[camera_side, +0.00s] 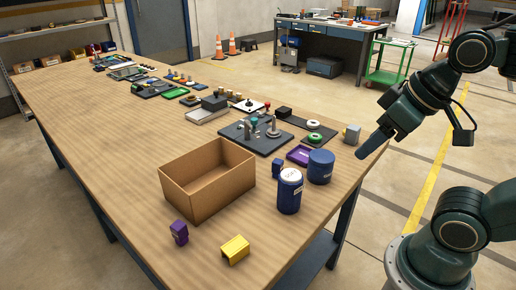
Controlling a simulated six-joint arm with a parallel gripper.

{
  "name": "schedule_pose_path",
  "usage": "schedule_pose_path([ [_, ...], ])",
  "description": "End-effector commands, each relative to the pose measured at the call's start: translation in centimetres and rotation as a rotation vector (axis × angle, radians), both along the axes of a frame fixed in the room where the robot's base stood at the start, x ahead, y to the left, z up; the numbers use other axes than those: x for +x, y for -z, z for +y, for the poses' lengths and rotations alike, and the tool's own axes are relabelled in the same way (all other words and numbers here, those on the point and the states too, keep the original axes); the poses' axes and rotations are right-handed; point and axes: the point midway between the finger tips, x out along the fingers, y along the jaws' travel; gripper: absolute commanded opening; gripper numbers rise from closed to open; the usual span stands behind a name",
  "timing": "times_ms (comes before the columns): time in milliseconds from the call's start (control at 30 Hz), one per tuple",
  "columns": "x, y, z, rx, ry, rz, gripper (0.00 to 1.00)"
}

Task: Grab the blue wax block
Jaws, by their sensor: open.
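A small dark blue block (277,168) stands on the wooden table, just left of two blue cylindrical cans and right of the cardboard box. It looks like the blue wax block; its label is too small to read. My gripper (364,153) is at the table's right edge, to the right of the block and well apart from it. It points down and to the left. Its fingers are seen nearly edge-on, open, with nothing visible between them.
The front left tabletop is clear.

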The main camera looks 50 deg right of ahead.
Motion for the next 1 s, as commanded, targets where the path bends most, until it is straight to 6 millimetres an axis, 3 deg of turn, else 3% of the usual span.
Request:
schedule_pose_path([
  [267,0.6,-0.3,0.0,0.014,0.026,0.014,0.52],
  [433,2.3,-0.8,-0.1,0.052,0.099,0.05,0.52],
  [700,6.8,-1.5,-0.7,0.144,0.288,0.137,0.52],
  [1000,12.5,-0.8,-2.0,0.238,0.52,0.238,0.52],
])
